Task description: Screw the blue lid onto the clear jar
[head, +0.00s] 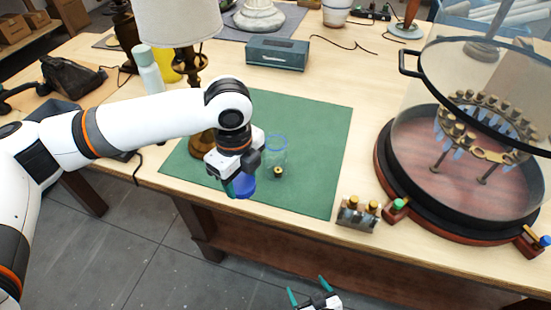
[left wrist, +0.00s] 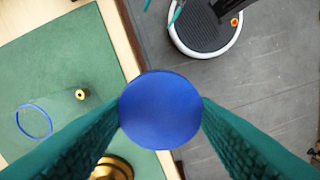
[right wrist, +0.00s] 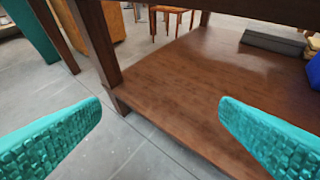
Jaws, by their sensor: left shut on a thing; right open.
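The blue lid (head: 244,188) is held by my left gripper (head: 236,184), whose fingers close on its sides. In the left wrist view the lid (left wrist: 160,110) shows as a round blue disc between both fingers. The clear jar (head: 274,148) stands upright on the green mat, open at the top, behind and to the right of the lid and apart from it. The left wrist view shows its blue-tinted round rim (left wrist: 34,121). My right gripper (head: 308,289) is open and empty, low in front of the table.
A lamp (head: 178,25) stands behind my left arm. A small holder with brass pieces (head: 357,213) and a large glass-covered round stand (head: 455,205) are at right. A wooden shelf (right wrist: 200,90) lies under the table.

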